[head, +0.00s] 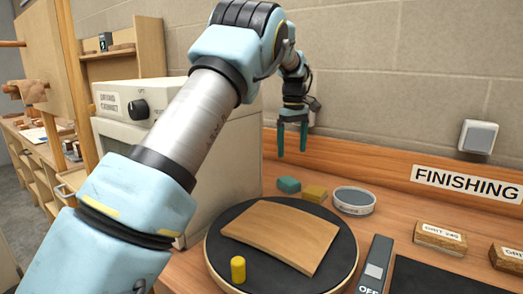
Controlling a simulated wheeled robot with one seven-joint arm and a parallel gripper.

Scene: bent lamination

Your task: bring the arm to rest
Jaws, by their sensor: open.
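My gripper (292,138) hangs at the end of my raised arm, near the back wall and above the rear of the bench. Its two dark green fingers point down, apart, with nothing between them. A curved wooden panel (281,233) lies on the round dark turntable (222,262) below and in front of my gripper. A small yellow cylinder (238,270) stands on the turntable at the panel's near left corner. My arm crosses the left half of the view and hides part of the cabinet behind it.
A drying cabinet (215,160) stands left of the turntable. A teal block (289,185), a yellow block (315,193) and a round tin (353,201) sit behind it. Grit blocks (440,238) and a device marked OFF (375,266) lie to the right.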

